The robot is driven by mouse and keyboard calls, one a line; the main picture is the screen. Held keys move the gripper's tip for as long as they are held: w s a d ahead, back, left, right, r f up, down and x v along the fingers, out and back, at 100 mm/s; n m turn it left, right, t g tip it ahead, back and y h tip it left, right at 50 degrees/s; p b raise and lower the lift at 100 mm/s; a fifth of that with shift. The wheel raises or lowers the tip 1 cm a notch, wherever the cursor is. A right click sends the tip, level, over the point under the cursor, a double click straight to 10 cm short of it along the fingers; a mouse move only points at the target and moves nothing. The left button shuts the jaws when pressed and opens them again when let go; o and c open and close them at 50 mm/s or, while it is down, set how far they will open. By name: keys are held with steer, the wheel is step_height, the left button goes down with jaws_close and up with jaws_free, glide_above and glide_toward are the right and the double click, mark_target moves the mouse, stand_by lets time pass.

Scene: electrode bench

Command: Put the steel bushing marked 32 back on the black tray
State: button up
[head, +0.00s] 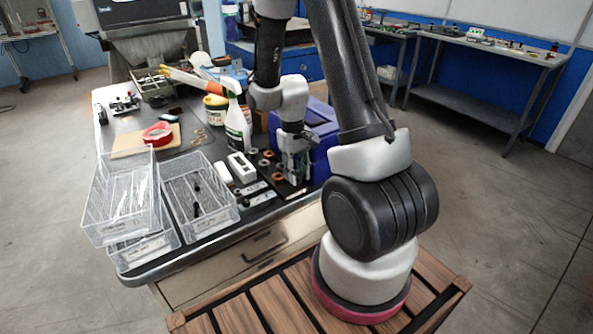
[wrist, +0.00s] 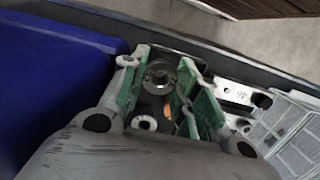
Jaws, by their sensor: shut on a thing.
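My gripper (head: 293,178) points down over the black tray (head: 283,193) near the table's right front edge. In the wrist view, its green-padded fingers (wrist: 163,82) are closed on a grey steel bushing (wrist: 158,75), a thick ring with a dark hole. No number can be read on it. A second, lighter ring (wrist: 143,123) shows below it between the fingers, nearer the palm side of the picture. In the head view the fingers hide the held bushing. I cannot tell whether it touches the tray.
Several copper and grey rings, such as a copper one (head: 277,177), lie beside my gripper. A blue bin (head: 318,125) stands close behind; it fills the left of the wrist view (wrist: 55,75). Wire baskets (head: 203,205), a white block (head: 242,167) and a spray bottle (head: 236,128) stand to the left.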

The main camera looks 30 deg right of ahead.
steer(key=shift+f, duration=0.55)
steer(key=o, duration=1.1)
steer(key=shift+w+r, duration=0.25)
steer(key=shift+r, duration=1.75)
steer(key=shift+w+r, duration=0.2)
steer(key=shift+r, duration=1.8)
steer(key=shift+w+r, duration=0.25)
steer(key=shift+r, duration=1.75)
steer(key=shift+a+r, duration=0.1)
steer(key=shift+r, duration=2.35)
